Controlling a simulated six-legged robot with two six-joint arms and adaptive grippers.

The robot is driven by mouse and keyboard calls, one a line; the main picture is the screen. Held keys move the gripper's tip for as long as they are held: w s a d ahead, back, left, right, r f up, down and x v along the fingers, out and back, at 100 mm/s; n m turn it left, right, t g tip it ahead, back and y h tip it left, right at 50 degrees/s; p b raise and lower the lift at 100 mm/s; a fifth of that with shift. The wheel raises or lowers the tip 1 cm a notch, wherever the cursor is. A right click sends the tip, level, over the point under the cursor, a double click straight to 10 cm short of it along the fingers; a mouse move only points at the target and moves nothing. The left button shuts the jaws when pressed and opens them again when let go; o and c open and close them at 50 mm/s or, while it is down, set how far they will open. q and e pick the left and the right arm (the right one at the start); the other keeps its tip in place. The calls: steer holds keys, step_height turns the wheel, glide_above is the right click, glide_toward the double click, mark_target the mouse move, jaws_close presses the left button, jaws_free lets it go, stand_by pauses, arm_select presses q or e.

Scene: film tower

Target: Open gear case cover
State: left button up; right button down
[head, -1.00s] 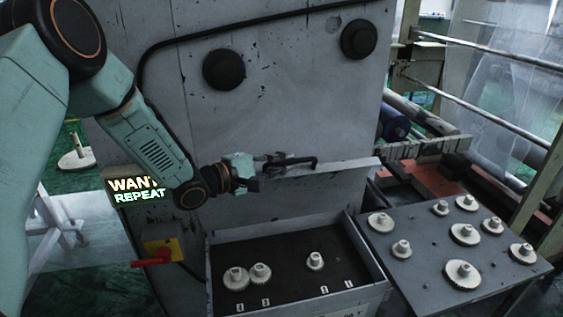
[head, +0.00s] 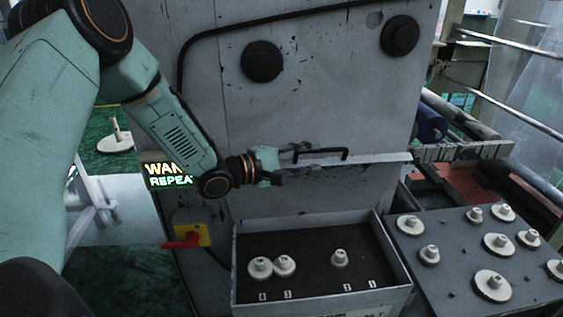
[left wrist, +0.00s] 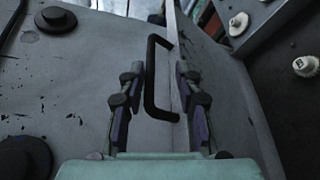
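The gear case cover appears to be the grey panel with a pale ledge (head: 385,158) on the tall machine, below the two black knobs. A black bar handle (head: 346,152) juts from it. My left gripper (head: 298,162) reaches in from the left, its fingers spread near the handle's left part. In the left wrist view, the handle (left wrist: 150,92) lies between the two open fingers, with a gap visible on each side. The cover looks closed. My right gripper is not in view.
A dark tray (head: 310,290) with 3 pale gears sits below the handle. A grey table (head: 455,290) with several gears stands to the right. A red switch on a yellow plate (head: 190,236) is low on the left. Black knobs (head: 262,61) protrude above.

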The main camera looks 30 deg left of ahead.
arm_select(q)
steer(key=v, duration=1)
steer(key=shift+s+a, duration=0.1)
steer(key=shift+s, duration=0.05)
stand_by(0.4)
steer(key=shift+c, duration=0.2)
